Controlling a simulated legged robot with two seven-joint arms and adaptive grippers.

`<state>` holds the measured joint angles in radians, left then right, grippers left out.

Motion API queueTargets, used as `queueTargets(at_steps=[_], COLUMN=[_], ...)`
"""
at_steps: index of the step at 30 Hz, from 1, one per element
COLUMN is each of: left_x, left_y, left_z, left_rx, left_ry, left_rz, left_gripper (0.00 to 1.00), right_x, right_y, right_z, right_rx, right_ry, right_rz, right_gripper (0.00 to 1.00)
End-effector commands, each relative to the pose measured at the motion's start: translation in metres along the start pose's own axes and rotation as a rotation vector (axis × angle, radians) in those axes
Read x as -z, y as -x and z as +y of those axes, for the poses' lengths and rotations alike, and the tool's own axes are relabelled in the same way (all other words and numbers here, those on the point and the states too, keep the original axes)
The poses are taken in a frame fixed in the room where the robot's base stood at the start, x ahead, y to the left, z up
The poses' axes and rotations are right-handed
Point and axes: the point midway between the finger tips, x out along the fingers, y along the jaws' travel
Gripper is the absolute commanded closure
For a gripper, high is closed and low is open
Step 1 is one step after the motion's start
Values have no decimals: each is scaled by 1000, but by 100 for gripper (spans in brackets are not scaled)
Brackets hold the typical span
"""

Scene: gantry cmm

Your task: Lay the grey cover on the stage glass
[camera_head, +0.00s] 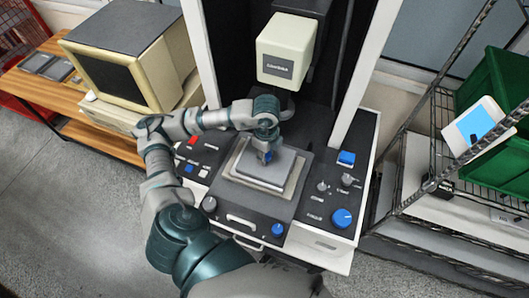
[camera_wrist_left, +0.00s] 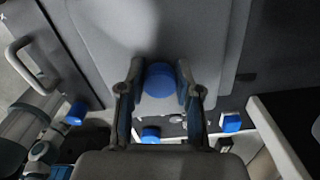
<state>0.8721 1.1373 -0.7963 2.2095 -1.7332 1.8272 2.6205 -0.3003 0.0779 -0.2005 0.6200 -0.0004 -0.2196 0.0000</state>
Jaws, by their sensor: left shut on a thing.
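The grey cover (camera_head: 262,171) is a flat plate with a blue knob (camera_wrist_left: 159,80) on top. In the head view it is over the pale-rimmed stage (camera_head: 237,178) in the middle of the machine, roughly square with it. My left gripper (camera_head: 267,154) points down from above and is shut on the cover's knob, one finger on each side in the left wrist view (camera_wrist_left: 160,92). The stage glass is hidden under the cover. I cannot tell whether the cover touches it or hovers slightly above. My right gripper is not in view.
The cream measuring head (camera_head: 285,50) hangs behind my left wrist, between white uprights. Control panels with a blue knob (camera_head: 341,218) and buttons flank the stage. A monitor (camera_head: 125,62) stands on a wooden bench at left. A wire rack with green bins (camera_head: 495,85) is at right.

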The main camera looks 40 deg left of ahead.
Motion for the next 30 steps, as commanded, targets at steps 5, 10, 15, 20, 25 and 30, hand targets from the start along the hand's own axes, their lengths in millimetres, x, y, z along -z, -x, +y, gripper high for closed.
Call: queueTargets(at_steps=[5, 10, 15, 20, 25, 30], left_x=[-5, -7, -5, -3, -1, -3], left_y=[-1, -4, -4, -3, 12, 48], left_z=[-1, -1, -1, -1, -2, -2], left_rx=[0, -1, -1, -1, 3, 6], left_ry=[1, 1, 1, 1, 1, -1], left_rz=[4, 5, 4, 2, 2, 5], left_gripper=[100, 49, 42, 42, 42, 42], right_x=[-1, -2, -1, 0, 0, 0], right_y=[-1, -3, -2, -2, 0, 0], right_z=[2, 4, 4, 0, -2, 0], right_rx=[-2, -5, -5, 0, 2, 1], right_ry=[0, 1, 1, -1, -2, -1], right_rz=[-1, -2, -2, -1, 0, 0], right_gripper=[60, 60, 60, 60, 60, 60])
